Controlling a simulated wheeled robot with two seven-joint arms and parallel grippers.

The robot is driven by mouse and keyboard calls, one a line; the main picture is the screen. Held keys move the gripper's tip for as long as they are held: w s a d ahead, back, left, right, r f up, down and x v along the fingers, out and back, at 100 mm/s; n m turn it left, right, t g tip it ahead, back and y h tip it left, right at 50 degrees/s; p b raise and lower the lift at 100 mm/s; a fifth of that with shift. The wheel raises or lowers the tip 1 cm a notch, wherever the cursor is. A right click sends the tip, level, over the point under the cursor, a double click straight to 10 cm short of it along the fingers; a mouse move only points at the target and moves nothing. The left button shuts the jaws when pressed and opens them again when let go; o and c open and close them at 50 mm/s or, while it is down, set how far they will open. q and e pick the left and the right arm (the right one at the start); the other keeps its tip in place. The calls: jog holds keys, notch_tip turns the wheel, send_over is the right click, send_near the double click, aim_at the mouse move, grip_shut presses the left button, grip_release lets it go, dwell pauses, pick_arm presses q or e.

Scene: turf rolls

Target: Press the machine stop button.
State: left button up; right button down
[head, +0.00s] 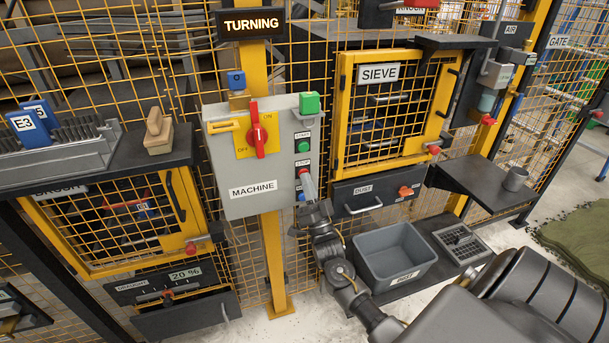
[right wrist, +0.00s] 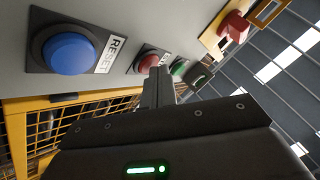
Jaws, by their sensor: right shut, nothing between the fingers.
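The grey MACHINE box (head: 230,172) hangs on the yellow post. Its red stop button (right wrist: 148,62) sits between the green start button (head: 303,146) and the blue reset button (right wrist: 68,55) in the right wrist view. My right gripper (head: 308,178) is shut and empty, its fingertips at the box's lower right. In the right wrist view the closed fingertips (right wrist: 160,72) overlap the edge of the red button; I cannot tell whether they touch it. In the head view the gripper largely hides that button. My left gripper is not in view.
A lit TURNING sign (head: 251,23) is above the box. A red rotary switch (head: 257,130) and a green block (head: 309,103) are close by. The SIEVE door (head: 340,110) is to the right, a grey bin (head: 393,255) below. Yellow mesh fencing surrounds the box.

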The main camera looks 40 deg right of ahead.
jog(key=shift+s, duration=0.1)
jog(key=shift+s+a+p, duration=0.3)
jog(key=shift+s+p, duration=0.05)
jog(key=shift+s, duration=0.35)
jog(key=s, duration=0.1)
jog(key=s+a+p, duration=0.1)
jog(key=s, duration=0.2)
jog(key=shift+s+a+p, duration=0.3)
jog(key=shift+s+p, duration=0.05)
jog(key=shift+p, duration=0.05)
dwell(0.7)
